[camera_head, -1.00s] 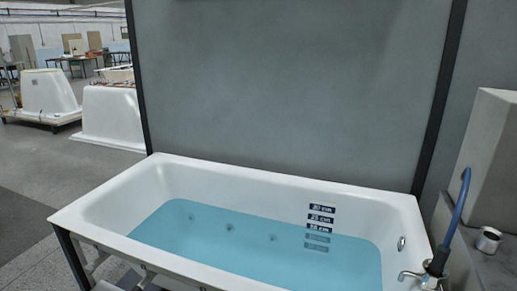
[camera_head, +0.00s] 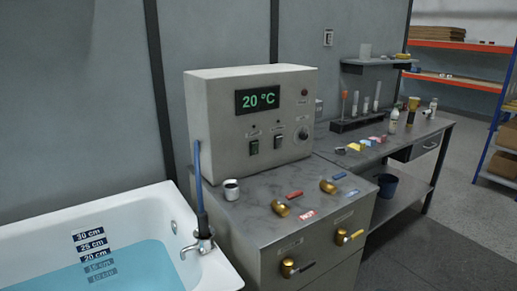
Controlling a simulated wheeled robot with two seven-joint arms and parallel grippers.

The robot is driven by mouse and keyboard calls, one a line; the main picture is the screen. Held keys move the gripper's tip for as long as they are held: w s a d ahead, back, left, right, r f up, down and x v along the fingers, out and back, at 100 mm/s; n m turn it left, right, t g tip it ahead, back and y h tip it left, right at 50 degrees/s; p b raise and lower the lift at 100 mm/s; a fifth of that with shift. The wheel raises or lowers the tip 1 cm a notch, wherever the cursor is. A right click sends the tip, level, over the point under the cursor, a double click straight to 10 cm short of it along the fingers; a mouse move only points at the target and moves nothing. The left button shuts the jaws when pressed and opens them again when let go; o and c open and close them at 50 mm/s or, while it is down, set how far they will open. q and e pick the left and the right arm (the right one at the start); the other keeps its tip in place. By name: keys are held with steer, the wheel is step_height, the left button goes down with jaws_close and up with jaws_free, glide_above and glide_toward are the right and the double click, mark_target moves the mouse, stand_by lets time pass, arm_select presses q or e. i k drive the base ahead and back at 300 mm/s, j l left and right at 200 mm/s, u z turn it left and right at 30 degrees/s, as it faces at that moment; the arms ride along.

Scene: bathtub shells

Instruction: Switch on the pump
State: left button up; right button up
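A grey control box (camera_head: 215,120) stands on a grey cabinet beside the bathtub. Its display (camera_head: 257,99) reads 20 °C in green. Below the display are two small dark switches, a left one (camera_head: 253,147) and a right one (camera_head: 279,142). Small labels sit above them, too small to read, so I cannot tell which is the pump's or how they are set. A dark round knob (camera_head: 302,134) is to their right, and a small dull red lamp or button (camera_head: 304,93) is above it. Neither of my grippers is in view.
The white bathtub (camera_head: 140,206) with blue water (camera_head: 135,271) is at lower left, with a tap (camera_head: 198,245) and blue hose (camera_head: 197,162) at its corner. The cabinet (camera_head: 240,208) bears a metal cup (camera_head: 231,190) and brass valves (camera_head: 281,208). A side bench (camera_head: 415,137) and shelves stand right.

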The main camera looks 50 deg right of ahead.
mark_target(254, 145)
steer(key=z, duration=1.6)
